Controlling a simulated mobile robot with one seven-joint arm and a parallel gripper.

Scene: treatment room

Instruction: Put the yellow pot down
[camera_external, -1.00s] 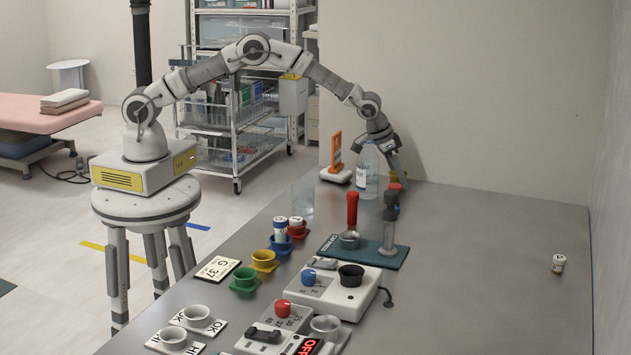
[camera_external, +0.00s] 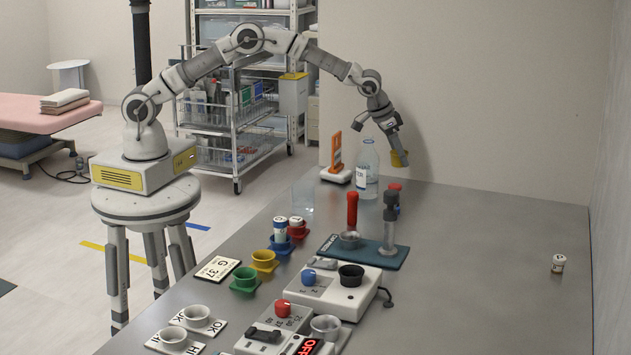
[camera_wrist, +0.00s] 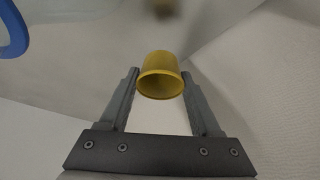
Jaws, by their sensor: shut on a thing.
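A small yellow pot (camera_external: 399,158) is held at the end of my gripper (camera_external: 396,150), raised above the far end of the grey table (camera_external: 480,240). In the wrist view the yellow pot (camera_wrist: 161,76) sits between the two finger tips of my gripper (camera_wrist: 160,84), which are shut on it. I see its round opening facing the camera. Another yellow pot-like cup (camera_external: 263,260) stands at the left edge of the table, among other coloured cups.
A clear bottle (camera_external: 366,166) and an orange stand (camera_external: 334,160) are just left of my gripper. A teal board (camera_external: 362,251) with upright tools lies nearer. The table's right half is mostly clear.

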